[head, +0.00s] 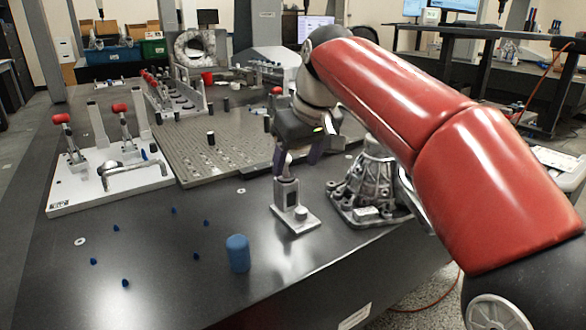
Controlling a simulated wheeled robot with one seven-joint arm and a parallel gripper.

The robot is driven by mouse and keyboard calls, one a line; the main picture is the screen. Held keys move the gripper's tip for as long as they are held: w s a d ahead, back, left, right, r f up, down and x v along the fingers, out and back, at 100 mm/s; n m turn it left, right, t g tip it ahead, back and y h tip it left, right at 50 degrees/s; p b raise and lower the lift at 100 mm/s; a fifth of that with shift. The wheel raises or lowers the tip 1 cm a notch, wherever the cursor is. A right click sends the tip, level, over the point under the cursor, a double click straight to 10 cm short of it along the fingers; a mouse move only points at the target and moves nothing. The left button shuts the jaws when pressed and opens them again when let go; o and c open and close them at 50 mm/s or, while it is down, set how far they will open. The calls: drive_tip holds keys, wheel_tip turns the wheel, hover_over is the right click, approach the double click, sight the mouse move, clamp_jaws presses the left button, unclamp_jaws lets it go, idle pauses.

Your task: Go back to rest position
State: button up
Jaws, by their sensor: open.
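My gripper (297,156) is in the middle of the head view, at the end of my red arm, pointing down. Its dark body carries two purplish fingers, which are open. They are just above and around the top of a small grey metal fixture (288,192) with a curved upper part. I cannot tell whether the fingers touch it. The fixture stands upright on a flat base plate on the dark table (150,270).
A grey cast metal part (366,185) stands close to the right of the fixture, partly behind my arm. A blue cylinder (238,254) and several small blue pieces are at the front. A white plate with red-handled clamps (110,183) and a perforated plate (215,145) lie behind.

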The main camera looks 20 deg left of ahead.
drive_tip(key=shift+s+d+r, duration=0.15)
drive_tip(key=shift+r, duration=0.25)
drive_tip(key=s+d+f+m+t+h, duration=0.1)
drive_tip(key=s+d, duration=0.1)
drive_tip(key=d, duration=0.3)
drive_tip(key=s+d+f+m, duration=0.1)
drive_tip(key=s+d+m, duration=0.1)
drive_tip(key=d, duration=0.4)
drive_tip(key=s+d+f+m+t+h, duration=0.1)
drive_tip(key=s+d+f+m, duration=0.6)
drive_tip(key=s+d+f, duration=0.9)
drive_tip(key=s+d+h, duration=0.1)
drive_tip(key=d, duration=0.2)
drive_tip(key=shift+d+f+t, duration=0.15)
drive_tip(key=shift+f+t, duration=0.15)
drive_tip(key=shift+s, duration=0.1)
